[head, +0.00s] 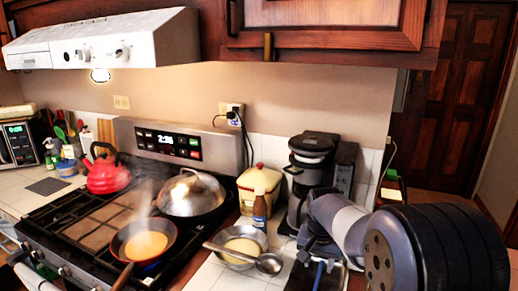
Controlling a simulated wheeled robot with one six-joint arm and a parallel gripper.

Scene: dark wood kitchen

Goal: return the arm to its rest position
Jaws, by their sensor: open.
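My arm reaches in from the lower right. Its thick dark joint and pale link are nearest the camera. My gripper (318,268) hangs low at the arm's far end, above the counter, just right of the ladle and in front of the coffee maker. Its jaws look open, with nothing seen between them. The arm's own links hide part of the counter behind it.
The coffee maker (311,165) stands close behind. A steaming pan (146,246), a lidded pan (192,193) and a red kettle (106,174) are on the stove (85,230).

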